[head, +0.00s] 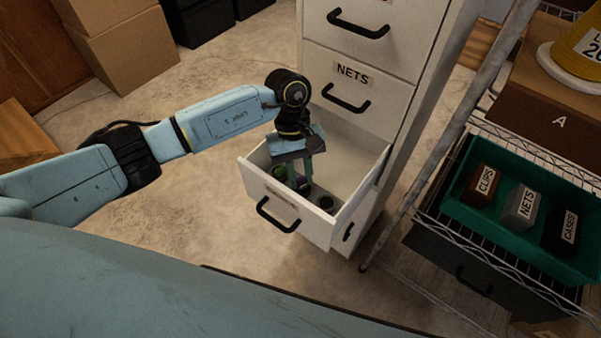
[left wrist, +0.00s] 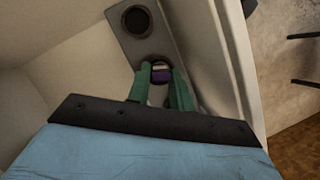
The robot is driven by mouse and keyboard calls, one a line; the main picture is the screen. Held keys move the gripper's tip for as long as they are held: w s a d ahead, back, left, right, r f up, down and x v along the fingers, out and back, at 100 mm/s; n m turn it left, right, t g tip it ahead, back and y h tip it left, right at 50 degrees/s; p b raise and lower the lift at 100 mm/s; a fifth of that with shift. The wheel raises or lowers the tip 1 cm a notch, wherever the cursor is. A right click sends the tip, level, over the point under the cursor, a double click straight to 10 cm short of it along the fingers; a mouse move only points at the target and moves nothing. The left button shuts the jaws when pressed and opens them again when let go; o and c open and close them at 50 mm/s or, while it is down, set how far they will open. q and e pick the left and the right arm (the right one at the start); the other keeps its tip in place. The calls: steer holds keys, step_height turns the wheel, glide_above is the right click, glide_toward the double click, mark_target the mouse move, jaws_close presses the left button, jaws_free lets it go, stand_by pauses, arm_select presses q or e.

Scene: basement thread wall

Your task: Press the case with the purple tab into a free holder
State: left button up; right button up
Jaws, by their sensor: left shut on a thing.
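The case with the purple tab (left wrist: 161,75) is between the green fingertips of my left gripper (left wrist: 160,88) in the left wrist view. My left gripper also shows in the head view (head: 305,178), reaching down into the open drawer, shut on the case, with a bit of purple (head: 303,183) at its fingertips. The case lines up with a round holder in a grey strip (left wrist: 120,43); I cannot tell how deep it sits. Another round holder (left wrist: 137,20) on the strip looks dark and empty. A dark round holder (head: 327,203) shows near the drawer front. My right gripper is not in view.
The open drawer (head: 352,180) has white walls close around my left gripper. The drawer labelled NETS (head: 350,90) above is shut. To the right, a wire rack holds a teal tray (head: 459,208) with labelled blocks. Bare floor (head: 215,225) lies left of the cabinet.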

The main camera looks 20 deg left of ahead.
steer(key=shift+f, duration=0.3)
arm_select(q)
steer(key=shift+f+b, duration=0.15)
steer(key=shift+b, duration=0.25)
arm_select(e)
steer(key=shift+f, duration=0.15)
arm_select(q)
steer(key=shift+f, duration=0.1)
steer(key=o, duration=0.9)
steer(key=shift+o, duration=0.6)
steer(key=shift+s, duration=0.1)
steer(key=shift+a, duration=0.1)
steer(key=shift+f, duration=0.1)
steer(key=p+v, duration=0.1)
steer(key=v, duration=1.2)
steer(key=shift+r, duration=0.5)
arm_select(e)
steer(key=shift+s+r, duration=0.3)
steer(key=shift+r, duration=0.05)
